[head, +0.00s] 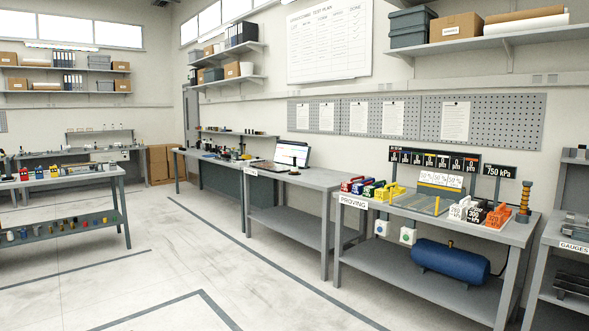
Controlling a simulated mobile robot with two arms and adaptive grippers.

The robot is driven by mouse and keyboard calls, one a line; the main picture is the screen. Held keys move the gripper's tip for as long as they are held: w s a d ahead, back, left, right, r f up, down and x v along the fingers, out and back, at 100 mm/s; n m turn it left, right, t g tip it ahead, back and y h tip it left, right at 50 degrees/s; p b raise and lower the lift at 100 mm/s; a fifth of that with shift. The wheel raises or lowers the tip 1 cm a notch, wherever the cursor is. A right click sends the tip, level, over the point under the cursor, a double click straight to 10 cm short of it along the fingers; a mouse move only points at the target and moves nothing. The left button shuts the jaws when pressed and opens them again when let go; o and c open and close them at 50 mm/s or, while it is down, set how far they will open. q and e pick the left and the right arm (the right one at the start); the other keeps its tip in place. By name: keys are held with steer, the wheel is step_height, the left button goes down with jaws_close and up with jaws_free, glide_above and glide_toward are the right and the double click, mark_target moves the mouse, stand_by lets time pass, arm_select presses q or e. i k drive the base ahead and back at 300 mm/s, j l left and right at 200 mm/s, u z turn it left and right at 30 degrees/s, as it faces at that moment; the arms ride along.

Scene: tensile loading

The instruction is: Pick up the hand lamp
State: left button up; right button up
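I cannot make out a hand lamp for certain in the head view. A small dark upright object (294,167) stands on the grey bench with the laptop, in front of the laptop; it is too small to tell what it is. Small dark items (228,153) also stand on the bench further back, and I cannot tell them apart. Neither of my grippers is in view.
The proving bench (352,203) at the right holds coloured blocks and a grey board, with a blue tank (450,260) on its lower shelf. The laptop (290,153) is open. A long table (70,180) stands at the left. The floor (170,260) between is clear.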

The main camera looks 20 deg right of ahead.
mark_target(294, 169)
steer(key=i+z, duration=0.3)
steer(key=i, duration=4.95)
steer(key=i+z, duration=0.15)
steer(key=i, duration=0.65)
steer(key=i+j+z, duration=0.15)
steer(key=i, duration=0.6)
steer(key=i+j+z, duration=0.15)
steer(key=i+z, duration=0.2)
steer(key=z, duration=0.15)
steer(key=i+j+z, duration=0.25)
steer(key=z, duration=0.25)
steer(key=i+j+z, duration=0.35)
steer(key=z, duration=0.15)
steer(key=i+j+z, duration=0.15)
steer(key=j+z, duration=0.35)
